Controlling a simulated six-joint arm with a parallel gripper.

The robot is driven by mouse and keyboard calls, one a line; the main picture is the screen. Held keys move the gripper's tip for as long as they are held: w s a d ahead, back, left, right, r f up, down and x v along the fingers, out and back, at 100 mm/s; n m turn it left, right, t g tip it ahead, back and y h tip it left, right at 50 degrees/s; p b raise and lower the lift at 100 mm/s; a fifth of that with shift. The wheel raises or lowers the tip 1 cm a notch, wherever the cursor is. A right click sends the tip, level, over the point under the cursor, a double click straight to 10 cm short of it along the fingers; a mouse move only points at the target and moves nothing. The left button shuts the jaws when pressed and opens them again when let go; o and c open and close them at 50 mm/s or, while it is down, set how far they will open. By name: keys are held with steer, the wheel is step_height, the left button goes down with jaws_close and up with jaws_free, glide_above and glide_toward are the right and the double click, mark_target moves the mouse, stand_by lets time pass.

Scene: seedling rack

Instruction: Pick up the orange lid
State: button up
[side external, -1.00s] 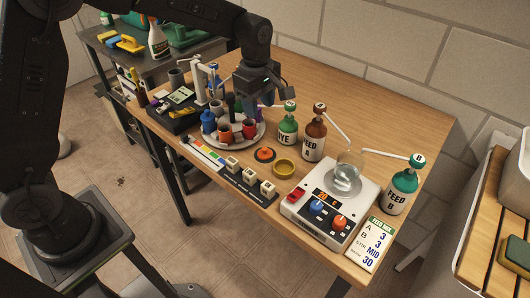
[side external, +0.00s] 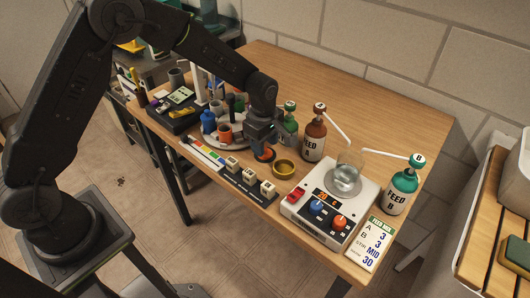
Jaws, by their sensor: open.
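The orange lid (side external: 269,156) lies on the wooden table, left of a small yellow dish (side external: 284,167). My gripper (side external: 263,149) points down right over the lid, with its fingers low at the lid. The fingers cover part of the lid, and whether they touch it cannot be told. My gripper is open.
Behind and left of the gripper stands a round tray (side external: 213,143) with small pots. The Feed A bottle (side external: 315,138) and a green bottle (side external: 290,121) are close on the right. A strip of white blocks (side external: 250,178) lies in front. A stirrer with a beaker (side external: 347,178) stands further right.

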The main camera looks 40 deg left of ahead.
steer(key=shift+f, duration=0.85)
steer(key=shift+c, duration=0.3)
jaws_close()
